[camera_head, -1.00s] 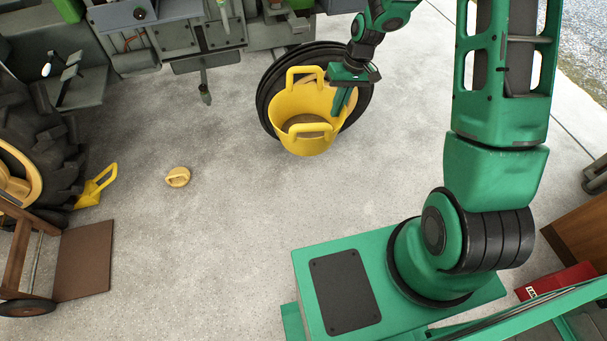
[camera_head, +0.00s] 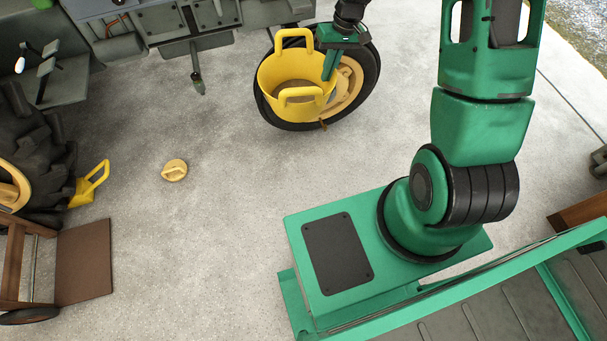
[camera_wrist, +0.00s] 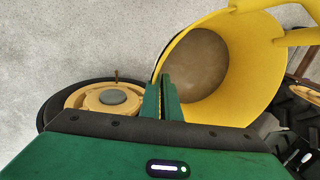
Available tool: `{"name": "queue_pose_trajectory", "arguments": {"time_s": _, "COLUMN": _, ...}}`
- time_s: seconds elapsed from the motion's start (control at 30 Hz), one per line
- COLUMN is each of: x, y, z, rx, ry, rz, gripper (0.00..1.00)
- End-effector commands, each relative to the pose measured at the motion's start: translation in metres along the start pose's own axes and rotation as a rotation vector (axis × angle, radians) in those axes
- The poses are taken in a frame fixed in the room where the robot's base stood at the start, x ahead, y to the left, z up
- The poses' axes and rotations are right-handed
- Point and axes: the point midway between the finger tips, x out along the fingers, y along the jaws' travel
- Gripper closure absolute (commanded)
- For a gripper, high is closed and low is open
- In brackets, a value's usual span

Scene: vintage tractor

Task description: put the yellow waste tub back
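The yellow waste tub (camera_head: 290,107) is a round tub with two loop handles, in front of the tractor's front wheel in the head view. In the wrist view it (camera_wrist: 243,95) fills the upper right, its mouth facing the camera and a brownish round area inside. My gripper (camera_head: 330,68) is at the tub's right side. In the wrist view its fingers (camera_wrist: 161,98) are close together with the tub's rim between them. The tub's underside is hidden, and I cannot tell how high it is off the floor.
The front wheel (camera_head: 366,80) is just behind and right of the tub. A round yellow object (camera_head: 174,170) lies on the concrete. A yellow handled piece (camera_head: 90,186) is beside the big rear tyre (camera_head: 40,165). A wooden cart (camera_head: 82,262) is at lower left.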

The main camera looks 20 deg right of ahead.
Motion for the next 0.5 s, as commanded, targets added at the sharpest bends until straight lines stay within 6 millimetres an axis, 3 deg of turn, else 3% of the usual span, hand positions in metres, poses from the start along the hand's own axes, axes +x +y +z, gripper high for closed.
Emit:
{"name": "queue_pose_trajectory", "arguments": {"time_s": 0.17, "x": 0.005, "y": 0.005, "z": -0.004, "rx": 0.024, "ry": 0.004, "rz": 0.001, "gripper": 1.0}}
{"name": "queue_pose_trajectory", "arguments": {"time_s": 0.27, "x": 0.022, "y": 0.005, "z": -0.013, "rx": 0.068, "ry": 0.009, "rz": 0.004, "gripper": 1.0}}
{"name": "queue_pose_trajectory", "arguments": {"time_s": 0.5, "x": 0.101, "y": 0.0, "z": -0.047, "rx": 0.267, "ry": 0.039, "rz": 0.018, "gripper": 1.0}}
